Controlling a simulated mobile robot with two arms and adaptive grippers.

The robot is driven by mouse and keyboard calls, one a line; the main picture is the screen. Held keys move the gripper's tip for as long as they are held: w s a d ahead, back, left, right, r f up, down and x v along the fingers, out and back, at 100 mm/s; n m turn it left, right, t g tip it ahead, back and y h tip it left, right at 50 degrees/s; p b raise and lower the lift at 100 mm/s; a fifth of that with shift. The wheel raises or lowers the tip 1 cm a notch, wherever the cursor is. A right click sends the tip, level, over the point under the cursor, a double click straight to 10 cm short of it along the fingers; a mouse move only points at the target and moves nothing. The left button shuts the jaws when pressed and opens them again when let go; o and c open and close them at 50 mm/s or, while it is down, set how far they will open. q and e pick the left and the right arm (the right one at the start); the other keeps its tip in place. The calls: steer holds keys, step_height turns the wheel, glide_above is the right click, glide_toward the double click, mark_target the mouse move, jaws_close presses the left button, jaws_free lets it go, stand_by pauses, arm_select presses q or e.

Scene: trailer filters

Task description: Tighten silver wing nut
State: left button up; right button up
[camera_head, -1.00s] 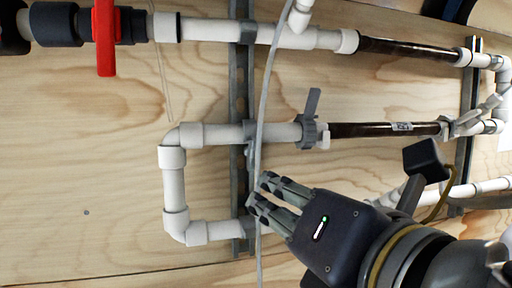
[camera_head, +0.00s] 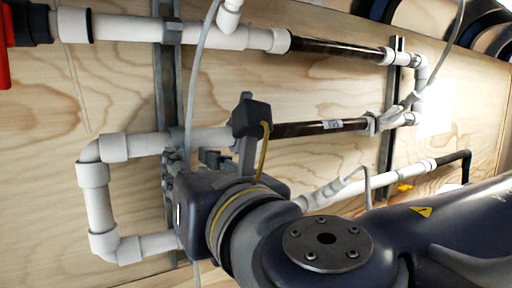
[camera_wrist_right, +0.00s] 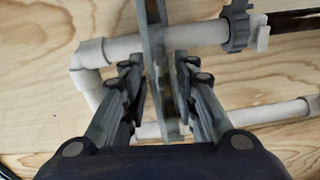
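I cannot clearly make out a silver wing nut in any view. My right gripper (camera_head: 192,160) is over the left vertical metal strut (camera_head: 167,80) just below the middle white pipe (camera_head: 138,145). In the right wrist view, the fingers of my right gripper (camera_wrist_right: 163,82) are open on either side of the grey metal strut (camera_wrist_right: 154,40), with a gap between them. Whether a finger touches the metal is unclear. My wrist hides part of the strut in the head view. My left gripper is not in view.
A grey valve collar (camera_wrist_right: 239,25) sits on the pipe up and right of my fingers. A thin grey hose (camera_head: 192,90) hangs down along the strut. White and dark pipes (camera_head: 335,48) run across the plywood wall (camera_head: 40,200). A red valve handle (camera_head: 4,70) is at the far left.

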steer(key=x, duration=0.2)
steer(key=shift+w+a+p, duration=0.15)
steer(key=shift+w+p, duration=0.05)
steer(key=shift+p, duration=0.15)
jaws_close()
